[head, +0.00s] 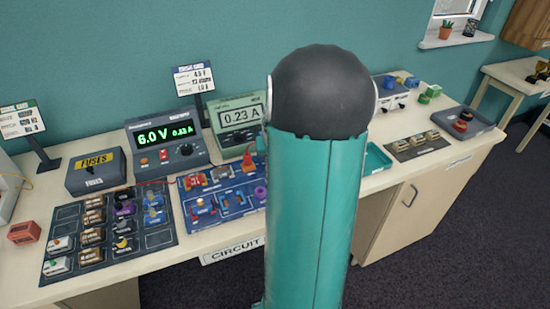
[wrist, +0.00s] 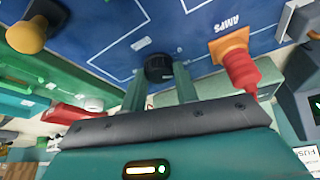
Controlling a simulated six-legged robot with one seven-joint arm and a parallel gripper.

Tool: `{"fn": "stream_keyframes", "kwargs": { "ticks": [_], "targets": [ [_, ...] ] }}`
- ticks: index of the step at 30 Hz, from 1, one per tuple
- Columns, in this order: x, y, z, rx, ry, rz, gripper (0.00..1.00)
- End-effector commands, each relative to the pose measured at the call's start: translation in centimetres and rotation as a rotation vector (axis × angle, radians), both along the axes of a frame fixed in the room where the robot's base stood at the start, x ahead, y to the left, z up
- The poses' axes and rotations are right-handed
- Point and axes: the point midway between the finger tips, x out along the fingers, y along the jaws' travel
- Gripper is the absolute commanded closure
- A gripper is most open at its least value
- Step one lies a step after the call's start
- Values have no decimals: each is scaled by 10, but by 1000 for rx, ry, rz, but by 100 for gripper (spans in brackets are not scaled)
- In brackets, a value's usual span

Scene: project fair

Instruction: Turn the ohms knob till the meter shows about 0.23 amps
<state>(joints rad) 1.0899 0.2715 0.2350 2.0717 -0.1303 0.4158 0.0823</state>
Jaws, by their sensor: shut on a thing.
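The black knob (wrist: 158,66) is on the blue circuit board (wrist: 110,30) in the wrist view. My gripper (wrist: 160,78) has one finger on each side of it and is shut on it. No ohms label on the knob is readable here. The meter (head: 241,117) stands behind the board in the head view and reads 0.23 A. In the head view my arm hides my gripper and the knob.
The power supply (head: 165,137) left of the meter shows 6.0 V and 0.23 A. An orange and red plug piece (wrist: 237,62) stands close right of my gripper, beside an AMPS label. A dark parts tray (head: 160,240) lies left of the board.

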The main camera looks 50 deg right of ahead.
Motion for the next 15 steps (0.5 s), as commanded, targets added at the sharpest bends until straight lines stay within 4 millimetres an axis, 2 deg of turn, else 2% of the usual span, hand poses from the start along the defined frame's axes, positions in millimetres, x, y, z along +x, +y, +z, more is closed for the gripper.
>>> {"fn": "stream_keyframes", "kwargs": {
  "ticks": [5, 6, 9, 15],
  "targets": [
    [0, 0, 0, -1, -1, 0, 93],
    [0, 0, 0, -1, -1, 0, 68],
    [0, 0, 0, -1, -1, 0, 49],
    [0, 0, 0, -1, 0, 1, 48]
  ]
}}
